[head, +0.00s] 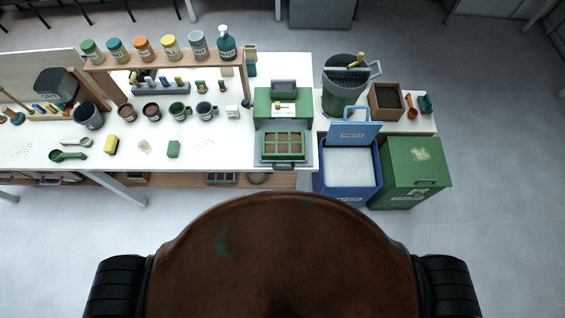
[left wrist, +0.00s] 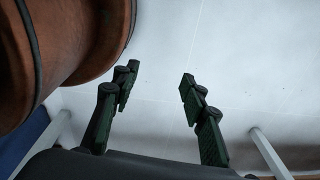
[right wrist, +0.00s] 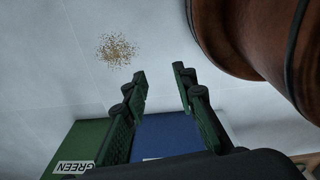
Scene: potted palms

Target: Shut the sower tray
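The sower is a green box (head: 265,100) with a grey top handle, at the right end of the white table. Its tray (head: 262,160) sticks out of the front toward me and holds a green cell block (head: 283,145) with several brown-filled cells. A dark handle (head: 285,166) is on the tray's front, at the table's front edge. My left gripper (left wrist: 158,80) is open and empty above the floor in the left wrist view. My right gripper (right wrist: 160,75) is open and empty in the right wrist view. Neither gripper shows in the head view.
A blue bin (head: 345,190) with its lid raised and a green bin (head: 418,170) stand right of the table. Pots, bottles on a shelf (head: 165,60) and small tools fill the table to the left. Grains (right wrist: 117,50) lie scattered on the floor.

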